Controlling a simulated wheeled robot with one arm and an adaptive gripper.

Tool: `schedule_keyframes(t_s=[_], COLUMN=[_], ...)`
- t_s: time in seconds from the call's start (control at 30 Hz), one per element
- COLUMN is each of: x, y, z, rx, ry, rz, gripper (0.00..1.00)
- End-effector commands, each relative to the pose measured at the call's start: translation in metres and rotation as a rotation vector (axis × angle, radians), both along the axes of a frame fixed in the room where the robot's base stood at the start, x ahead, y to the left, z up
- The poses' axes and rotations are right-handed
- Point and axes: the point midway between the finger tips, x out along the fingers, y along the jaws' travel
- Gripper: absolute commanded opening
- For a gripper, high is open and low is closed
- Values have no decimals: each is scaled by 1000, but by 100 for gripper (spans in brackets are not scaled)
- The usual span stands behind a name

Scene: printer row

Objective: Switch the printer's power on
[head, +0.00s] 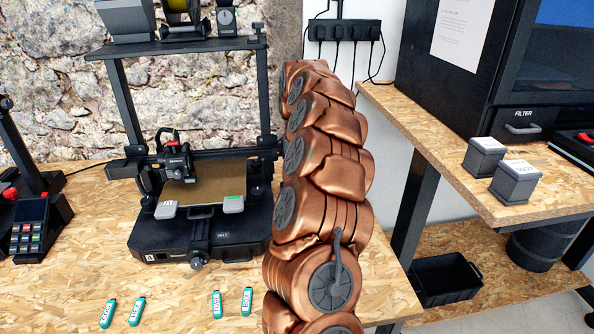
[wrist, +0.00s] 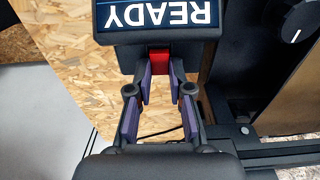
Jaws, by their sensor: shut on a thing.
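The printer (head: 160,242) stands on the table with an open black frame and a brown print bed. My copper arm covers its right side in the head view, and my gripper is hidden there. In the wrist view, a dark panel (wrist: 155,14) reads READY, upside down and lit. A red switch (wrist: 159,62) sits just below it. My gripper (wrist: 160,82) has its purple-padded fingers on either side of the red switch, shut on it. Which position the switch is in cannot be told.
Several teal tags (head: 136,311) lie at the table's front. A keypad unit (head: 30,238) with a red button stands at the left. At the right, a shelf (head: 440,140) carries two small grey boxes (head: 515,180) and a large dark machine (head: 490,70). A black bin (head: 445,280) is below.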

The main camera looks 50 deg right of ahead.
Motion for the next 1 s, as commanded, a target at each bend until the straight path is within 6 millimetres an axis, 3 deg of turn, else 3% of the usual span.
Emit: schedule_keyframes(t_s=[0.4, 0.43, 0.63, 1.0], x=[0, 0, 0, 1], y=[0, 0, 0, 0], z=[0, 0, 0, 2], rx=[7, 7, 7, 6], ry=[9, 9, 9, 8], rz=[0, 0, 1, 1], gripper=[0, 22, 43, 45])
